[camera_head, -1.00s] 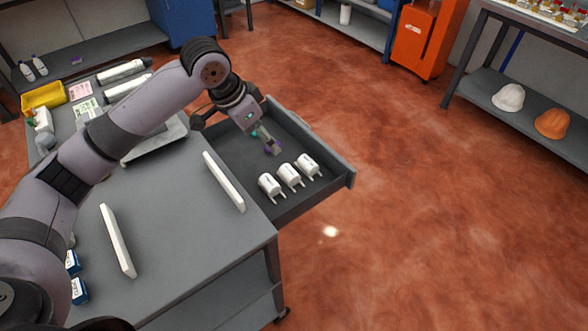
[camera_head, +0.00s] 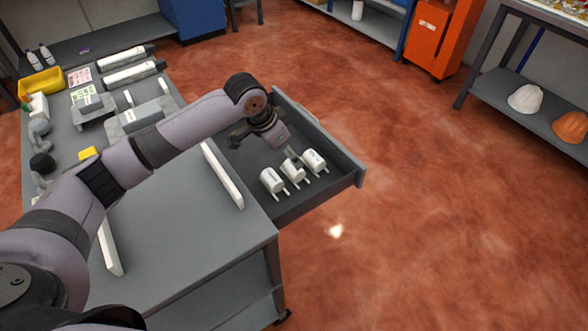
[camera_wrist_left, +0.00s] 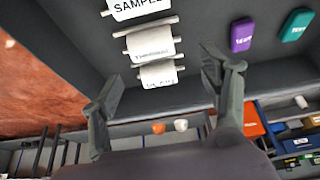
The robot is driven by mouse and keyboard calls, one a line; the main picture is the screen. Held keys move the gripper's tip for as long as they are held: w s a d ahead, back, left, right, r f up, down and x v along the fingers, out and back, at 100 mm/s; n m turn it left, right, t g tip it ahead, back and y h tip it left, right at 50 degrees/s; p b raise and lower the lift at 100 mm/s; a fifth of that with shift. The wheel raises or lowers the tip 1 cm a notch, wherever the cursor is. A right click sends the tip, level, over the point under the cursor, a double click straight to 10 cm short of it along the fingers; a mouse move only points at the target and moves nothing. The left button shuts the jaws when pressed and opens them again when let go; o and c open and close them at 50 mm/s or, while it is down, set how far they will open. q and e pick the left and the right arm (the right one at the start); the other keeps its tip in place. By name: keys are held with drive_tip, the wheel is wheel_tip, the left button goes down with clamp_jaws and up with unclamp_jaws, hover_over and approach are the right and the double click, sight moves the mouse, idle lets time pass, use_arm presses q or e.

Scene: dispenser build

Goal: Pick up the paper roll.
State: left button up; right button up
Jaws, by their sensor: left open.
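My left gripper (camera_head: 291,153) is over the drawer, close to the middle and far rolls. In the left wrist view, my open left gripper (camera_wrist_left: 162,68) has its fingers spread on either side of the rolls. Labelled rolls show there: one reading SAMPLE (camera_wrist_left: 139,8), a middle one (camera_wrist_left: 150,46) and a smaller-looking one (camera_wrist_left: 158,75). Contact with a roll cannot be told. My right gripper is not in view.
A purple block (camera_wrist_left: 242,35) and a teal block (camera_wrist_left: 297,25) lie in the drawer in the left wrist view. Upright white strips (camera_head: 223,175) stand on the grey table (camera_head: 175,235). A yellow bin (camera_head: 42,83) is at its far left. The red floor beyond the drawer is clear.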

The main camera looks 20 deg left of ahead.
sight(294, 170)
use_arm(q)
drive_tip(key=shift+s+d+x, duration=0.1)
drive_tip(key=shift+s+x, duration=0.05)
drive_tip(key=shift+x, duration=1.65)
drive_tip(key=shift+s+d+x, duration=0.1)
drive_tip(key=shift+s+x, duration=0.1)
drive_tip(key=shift+x, duration=1.55)
drive_tip(key=c, duration=1.2)
